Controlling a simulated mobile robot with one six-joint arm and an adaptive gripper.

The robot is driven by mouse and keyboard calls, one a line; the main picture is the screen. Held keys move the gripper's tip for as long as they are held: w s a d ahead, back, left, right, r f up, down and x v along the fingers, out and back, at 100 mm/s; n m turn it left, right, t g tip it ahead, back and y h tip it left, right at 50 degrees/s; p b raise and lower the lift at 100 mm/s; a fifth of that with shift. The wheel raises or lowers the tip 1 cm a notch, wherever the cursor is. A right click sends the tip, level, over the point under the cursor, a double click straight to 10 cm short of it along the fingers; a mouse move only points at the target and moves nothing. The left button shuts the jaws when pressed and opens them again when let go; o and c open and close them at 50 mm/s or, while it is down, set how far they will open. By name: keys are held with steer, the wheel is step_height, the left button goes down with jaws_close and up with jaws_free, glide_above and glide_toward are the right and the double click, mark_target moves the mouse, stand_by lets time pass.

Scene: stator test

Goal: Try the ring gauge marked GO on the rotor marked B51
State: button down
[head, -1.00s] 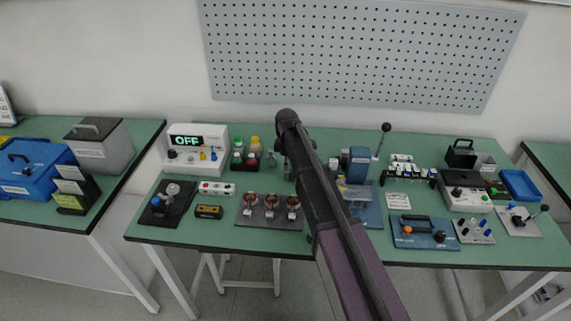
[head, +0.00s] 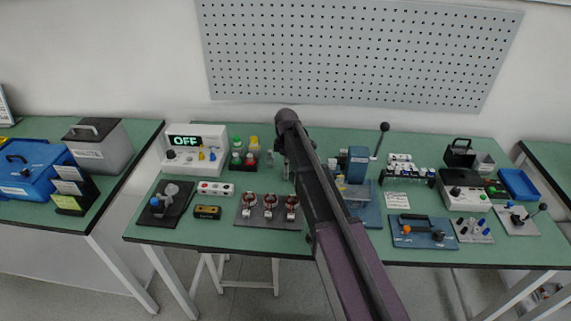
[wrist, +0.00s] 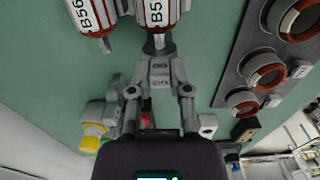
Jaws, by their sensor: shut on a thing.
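Two rotors with white labels show at the top edge of the wrist view. The left rotor (wrist: 88,14) is marked B56. The right rotor (wrist: 155,14) has a label that appears to read B51. The upper parts of both rotors are cut off by the frame. In the head view my arm hides the gripper and most of what is around it.
Three copper-wound stators on a grey plate (head: 243,219) lie left of my arm; they show at right in the wrist view (wrist: 265,70). A tester reading OFF (head: 188,162) stands at the back left. A blue fixture (head: 368,209) stands right of my arm. Green bench shows around the stators.

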steer(key=shift+d, duration=0.55)
stand_by(1.8)
steer(key=shift+a, duration=1.2)
stand_by(2.0)
steer(key=shift+r, duration=0.1)
steer(key=shift+r+p, duration=2.45)
steer(key=shift+p, duration=0.05)
